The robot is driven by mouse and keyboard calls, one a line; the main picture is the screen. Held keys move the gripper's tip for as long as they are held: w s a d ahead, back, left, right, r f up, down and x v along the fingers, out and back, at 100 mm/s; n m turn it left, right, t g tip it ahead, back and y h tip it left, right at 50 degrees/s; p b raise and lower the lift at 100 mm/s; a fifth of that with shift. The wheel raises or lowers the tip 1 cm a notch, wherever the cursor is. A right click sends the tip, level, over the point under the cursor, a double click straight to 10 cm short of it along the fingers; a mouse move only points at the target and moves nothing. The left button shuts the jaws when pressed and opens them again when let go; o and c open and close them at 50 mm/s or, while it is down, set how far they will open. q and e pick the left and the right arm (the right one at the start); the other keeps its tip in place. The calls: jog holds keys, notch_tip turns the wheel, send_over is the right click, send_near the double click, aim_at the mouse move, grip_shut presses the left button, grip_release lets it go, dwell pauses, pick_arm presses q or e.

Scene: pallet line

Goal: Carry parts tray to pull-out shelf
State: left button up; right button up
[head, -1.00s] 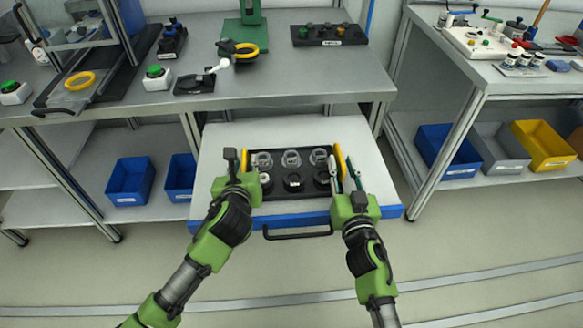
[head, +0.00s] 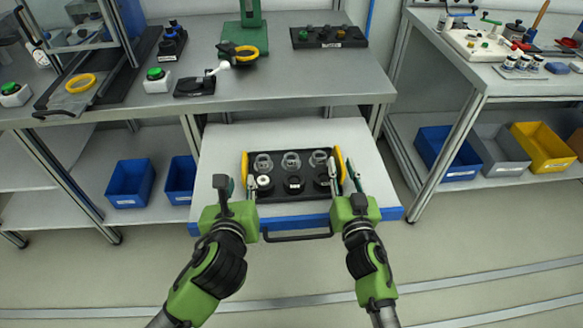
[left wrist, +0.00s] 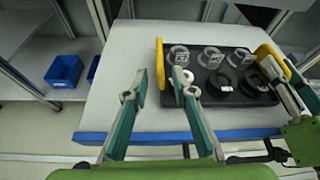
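The parts tray (head: 290,196) is black with a yellow handle at each end and lies flat on the pull-out shelf (head: 220,150). It holds clear cups (head: 290,160) in its back row and dark round parts (head: 294,184) in front. My left gripper (head: 235,184) is open and empty, just in front and left of the left handle (head: 244,166). The left wrist view shows its two fingers (left wrist: 160,80) apart, with the handle beyond them. My right gripper (head: 347,180) is at the right handle (head: 340,166), its fingers apart; whether they touch the handle is unclear.
The shelf is pulled out below a grey workbench (head: 270,88) carrying devices. A dark bar handle (head: 297,238) sits on the shelf's blue front edge. Blue bins (head: 130,182) stand low at left, more bins (head: 447,150) at right. The shelf surface left of the tray is bare.

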pick_arm(q)
jog(key=shift+s+r, duration=0.25)
jog(key=shift+s, duration=0.35)
pick_arm(e)
jog(key=shift+s, duration=0.4)
jog(key=s+d, duration=0.1)
jog(key=s, duration=1)
jog(key=shift+d, duration=0.3)
pick_arm(q)
jog(key=shift+s, duration=0.1)
pick_arm(e)
jog(key=shift+s, duration=0.15)
